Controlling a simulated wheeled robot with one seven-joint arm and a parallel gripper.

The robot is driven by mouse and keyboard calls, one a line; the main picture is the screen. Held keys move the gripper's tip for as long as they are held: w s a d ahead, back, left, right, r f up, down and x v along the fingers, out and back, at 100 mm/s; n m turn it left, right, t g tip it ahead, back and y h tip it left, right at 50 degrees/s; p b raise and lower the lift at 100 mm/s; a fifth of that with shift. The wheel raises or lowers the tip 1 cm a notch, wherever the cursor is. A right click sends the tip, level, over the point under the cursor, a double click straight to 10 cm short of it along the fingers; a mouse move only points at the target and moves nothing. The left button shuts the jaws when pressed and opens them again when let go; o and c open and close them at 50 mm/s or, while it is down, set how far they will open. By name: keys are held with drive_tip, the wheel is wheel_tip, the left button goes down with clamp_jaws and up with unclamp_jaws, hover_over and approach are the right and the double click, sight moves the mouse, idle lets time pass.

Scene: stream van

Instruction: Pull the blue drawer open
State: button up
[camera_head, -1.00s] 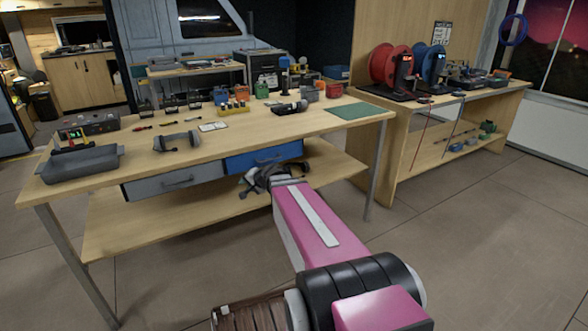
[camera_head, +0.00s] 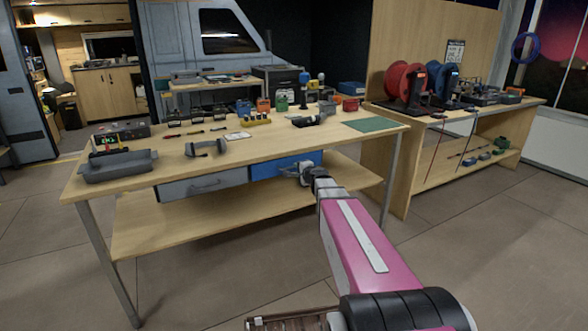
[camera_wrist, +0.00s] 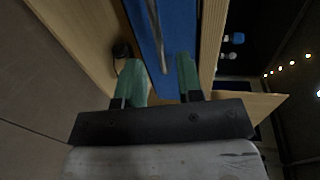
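The blue drawer (camera_head: 262,168) is under the right part of the wooden workbench top, and its front looks roughly level with the grey drawer beside it. In the wrist view the blue drawer front (camera_wrist: 177,22) fills the middle. Its bar handle (camera_wrist: 154,36) runs between the two green fingers of my gripper (camera_wrist: 159,62). The fingers are apart, with visible space on both sides of the handle. In the head view my gripper (camera_head: 303,173) is at the right part of the blue drawer front and hides part of the handle area.
The grey drawer (camera_head: 203,185) is to the left. A lower shelf (camera_head: 190,222) lies below the drawers. Open floor lies in front.

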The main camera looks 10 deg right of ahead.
drive_tip(key=x, duration=0.5)
drive_tip(key=shift+w, duration=0.1)
clamp_jaws()
